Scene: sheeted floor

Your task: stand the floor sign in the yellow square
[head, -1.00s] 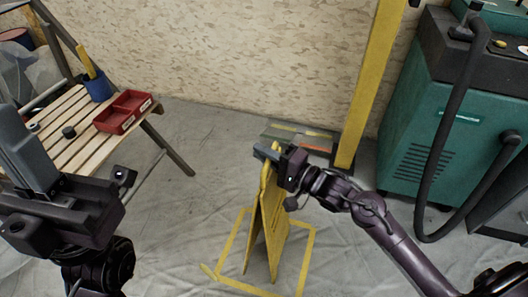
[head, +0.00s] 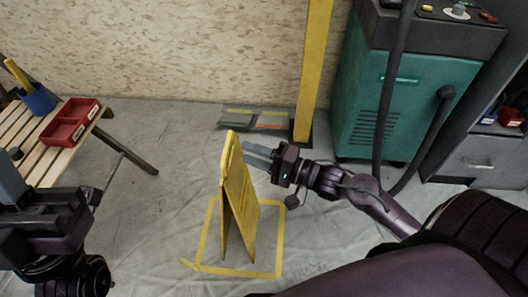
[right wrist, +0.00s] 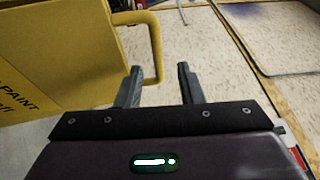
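The yellow floor sign (head: 241,200) stands upright with its legs spread, inside the yellow square (head: 283,235) marked on the floor. Its feet are near the square's front edge. My right gripper (head: 256,154) is just right of the sign's top, its fingers pointing at it. In the right wrist view, the sign's panel (right wrist: 60,60) and its yellow handle (right wrist: 155,45) show beyond the fingers.
A slatted wooden bench (head: 45,152) with a red tray (head: 70,124) and a blue cup (head: 38,99) is at the left. A yellow post (head: 312,70) and a green machine (head: 405,95) with a black hose stand behind at the right. Floor left of the square is clear.

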